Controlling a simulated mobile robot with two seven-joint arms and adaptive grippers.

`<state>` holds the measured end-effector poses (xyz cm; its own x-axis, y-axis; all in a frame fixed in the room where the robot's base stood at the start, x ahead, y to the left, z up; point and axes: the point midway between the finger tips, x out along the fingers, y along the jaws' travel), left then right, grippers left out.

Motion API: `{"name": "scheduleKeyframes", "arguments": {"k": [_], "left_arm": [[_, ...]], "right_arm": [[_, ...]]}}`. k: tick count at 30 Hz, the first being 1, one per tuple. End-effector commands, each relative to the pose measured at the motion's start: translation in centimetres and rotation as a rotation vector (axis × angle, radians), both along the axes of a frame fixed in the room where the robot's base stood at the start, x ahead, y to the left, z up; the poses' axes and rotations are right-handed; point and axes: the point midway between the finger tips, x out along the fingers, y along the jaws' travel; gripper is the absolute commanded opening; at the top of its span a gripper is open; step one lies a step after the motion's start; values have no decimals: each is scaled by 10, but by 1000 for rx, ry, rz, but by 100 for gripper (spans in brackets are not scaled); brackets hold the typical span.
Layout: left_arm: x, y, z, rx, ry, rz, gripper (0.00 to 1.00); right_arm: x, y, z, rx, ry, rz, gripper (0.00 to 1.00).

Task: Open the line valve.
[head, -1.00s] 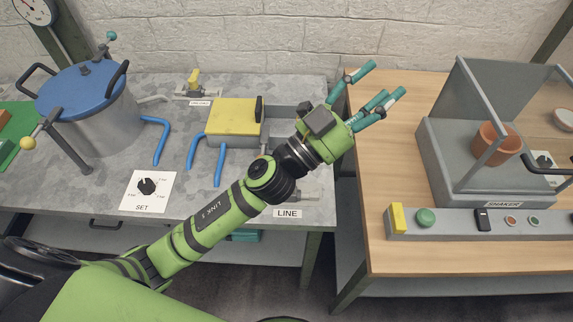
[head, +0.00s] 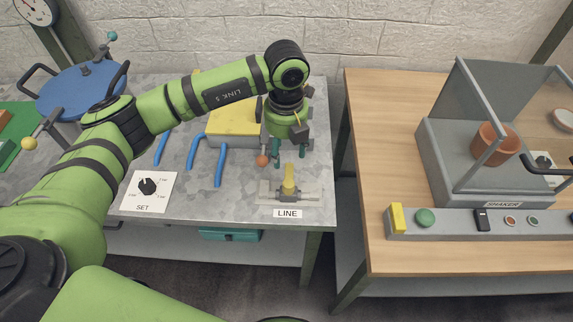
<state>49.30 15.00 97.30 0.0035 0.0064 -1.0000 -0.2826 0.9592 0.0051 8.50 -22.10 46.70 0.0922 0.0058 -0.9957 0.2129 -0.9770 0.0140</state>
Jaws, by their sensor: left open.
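The line valve (head: 289,190) stands at the front right of the grey metal table, just behind the LINE label (head: 287,213). It has a yellow handle (head: 289,176) that sticks up from a grey body with a pipe stub on each side. My left gripper (head: 277,160) points down behind the valve, with its teal fingers apart and empty. It appears close to the handle but not touching it. My right gripper is not in view.
A small orange-red ball (head: 262,161) shows beside my left fingers. A yellow-topped box (head: 232,121) with blue hoses (head: 221,165) is left of the gripper. The SET dial (head: 148,186) lies front left. A wooden table (head: 380,150) with the shaker (head: 450,150) stands right, across a gap.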

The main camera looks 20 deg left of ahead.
Motion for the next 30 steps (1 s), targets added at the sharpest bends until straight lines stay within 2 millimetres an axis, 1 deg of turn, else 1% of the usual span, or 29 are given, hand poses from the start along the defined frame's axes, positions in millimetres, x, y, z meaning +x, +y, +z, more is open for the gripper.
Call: {"name": "scheduleKeyframes", "arguments": {"k": [6, 12, 17, 23, 26, 27, 28, 30], "left_arm": [[-2, -1, -32, -3, 7, -3, 57], [-2, -2, -57, -5, 6, -3, 57], [-1, -2, -65, -5, 3, -6, 57], [-1, -2, -66, -6, 2, -7, 57], [-1, -2, -65, -6, 3, -7, 21], [-2, -2, -65, -6, 3, -7, 5], [-1, -2, -65, -6, 3, -7, 0], [-1, -2, -65, -6, 3, -6, 0]], "right_arm": [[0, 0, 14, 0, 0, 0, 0], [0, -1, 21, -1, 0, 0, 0], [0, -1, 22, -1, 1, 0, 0], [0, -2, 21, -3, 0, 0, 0], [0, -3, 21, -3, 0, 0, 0], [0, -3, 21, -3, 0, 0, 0], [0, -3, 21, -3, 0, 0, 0], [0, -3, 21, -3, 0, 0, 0]]}}
